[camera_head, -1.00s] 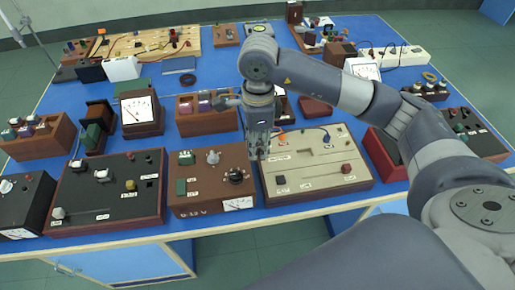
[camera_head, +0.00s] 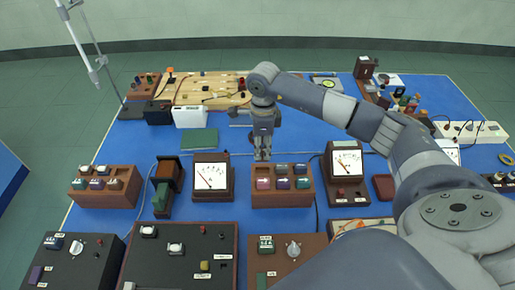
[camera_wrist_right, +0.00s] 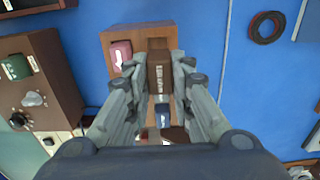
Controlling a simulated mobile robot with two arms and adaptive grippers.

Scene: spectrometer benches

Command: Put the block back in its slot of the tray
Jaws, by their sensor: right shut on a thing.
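My right gripper (camera_head: 262,156) points down just behind the wooden tray (camera_head: 283,201), at its back edge in the head view. In the right wrist view the gripper (camera_wrist_right: 158,70) is shut on a dark brown block (camera_wrist_right: 160,78) with a pale label. The block is over or at the tray (camera_wrist_right: 112,41); I cannot tell whether it touches. A pink block (camera_wrist_right: 121,56) sits in the tray beside it, and a blue block (camera_wrist_right: 162,115) shows between the fingers. The fingers hide part of the tray. My left gripper is not in view.
Meters (camera_head: 211,178) (camera_head: 346,172) stand on both sides of the tray. A second wooden tray (camera_head: 105,190) with several blocks is at the left. Control boxes (camera_head: 180,255) line the front.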

